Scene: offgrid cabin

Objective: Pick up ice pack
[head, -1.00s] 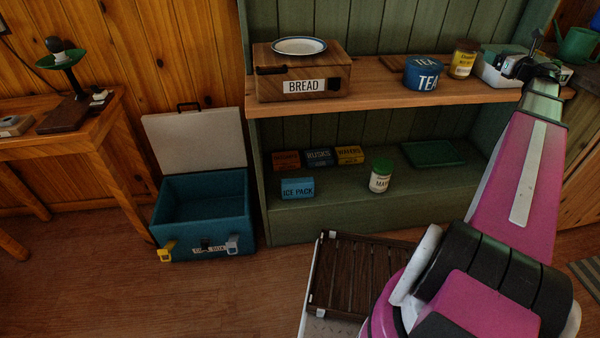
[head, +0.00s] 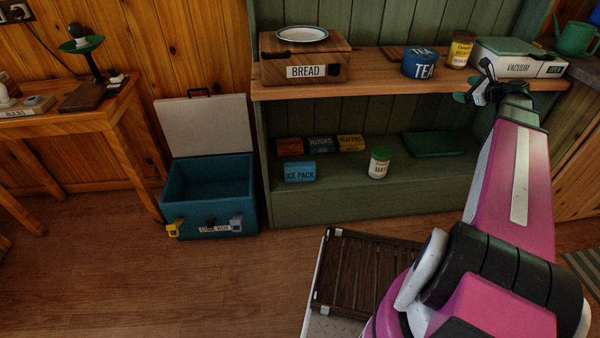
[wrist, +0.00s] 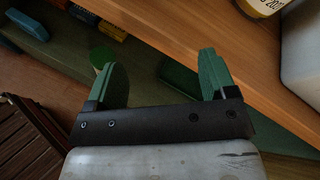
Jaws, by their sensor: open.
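The blue ice pack (head: 300,171) sits on the lower shelf of the green cabinet, toward its left front, with its label facing out. My gripper (head: 474,90) is at the right, at about the height of the wooden upper shelf, well to the right of the ice pack. In the wrist view its two green fingers (wrist: 158,75) stand wide apart with nothing gripped between them.
A jar with a green lid (head: 379,162) stands right of the ice pack, and several small boxes (head: 320,145) sit behind it. The wooden upper shelf (head: 385,82) overhangs the lower one. An open blue cool box (head: 210,182) stands on the floor at left.

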